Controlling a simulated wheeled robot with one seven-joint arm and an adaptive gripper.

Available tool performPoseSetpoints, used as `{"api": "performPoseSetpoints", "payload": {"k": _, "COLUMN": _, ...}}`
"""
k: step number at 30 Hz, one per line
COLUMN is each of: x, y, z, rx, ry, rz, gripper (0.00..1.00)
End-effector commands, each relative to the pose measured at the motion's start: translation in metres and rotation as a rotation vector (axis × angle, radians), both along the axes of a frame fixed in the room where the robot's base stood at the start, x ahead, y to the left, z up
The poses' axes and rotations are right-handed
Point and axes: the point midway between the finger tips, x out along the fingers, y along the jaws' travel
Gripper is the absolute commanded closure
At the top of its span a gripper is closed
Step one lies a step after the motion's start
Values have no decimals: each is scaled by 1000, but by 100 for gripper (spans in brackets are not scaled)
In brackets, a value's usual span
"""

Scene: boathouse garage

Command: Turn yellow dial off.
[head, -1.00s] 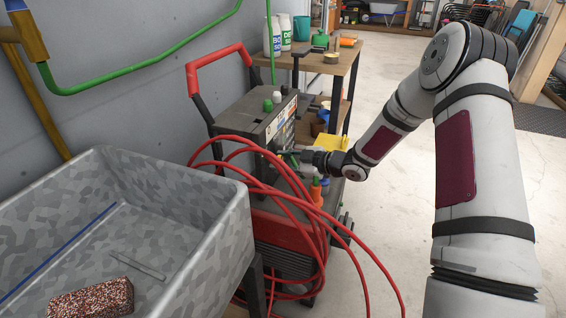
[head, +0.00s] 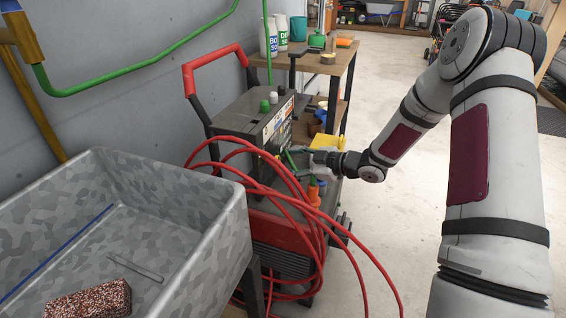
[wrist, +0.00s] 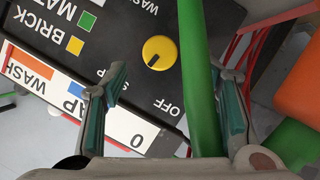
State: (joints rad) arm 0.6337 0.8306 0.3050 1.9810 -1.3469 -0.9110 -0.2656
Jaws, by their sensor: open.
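The yellow dial (wrist: 159,52) is on a black control panel (wrist: 125,40) in the wrist view. Its dark pointer mark is toward the lower left, while the OFF label (wrist: 168,106) is below and slightly right of it. My gripper (wrist: 172,80) is open, with its fingers apart on either side below the dial, not holding it. A green rod or hose (wrist: 199,80) passes between the fingers, right of the dial. In the head view my gripper (head: 318,155) is beside the panel of the dark machine (head: 238,122); the dial cannot be made out there.
Red hose loops (head: 296,210) hang in front of the machine, below my gripper. Orange (wrist: 298,92) and green objects are close to the right finger. A grey speckled basin (head: 215,215) stands front left, and a wooden table (head: 335,68) behind. Floor to the right is clear.

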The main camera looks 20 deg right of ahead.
Motion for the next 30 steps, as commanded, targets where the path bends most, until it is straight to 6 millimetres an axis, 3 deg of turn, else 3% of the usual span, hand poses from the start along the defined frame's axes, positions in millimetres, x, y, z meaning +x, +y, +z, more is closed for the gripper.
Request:
{"api": "performPoseSetpoints", "payload": {"k": 6, "x": -31, "y": -28, "z": 14, "rx": -1, "ry": 1, "rz": -2, "gripper": 47}}
{"api": "performPoseSetpoints", "payload": {"k": 12, "x": -46, "y": -42, "z": 21, "rx": -1, "ry": 1, "rz": -1, "gripper": 47}}
{"api": "performPoseSetpoints", "payload": {"k": 25, "x": -50, "y": -44, "z": 23, "rx": 1, "ry": 1, "rz": 0, "gripper": 47}}
{"api": "performPoseSetpoints", "payload": {"k": 30, "x": -47, "y": -33, "z": 25, "rx": 18, "ry": 19, "rz": 16, "gripper": 47}}
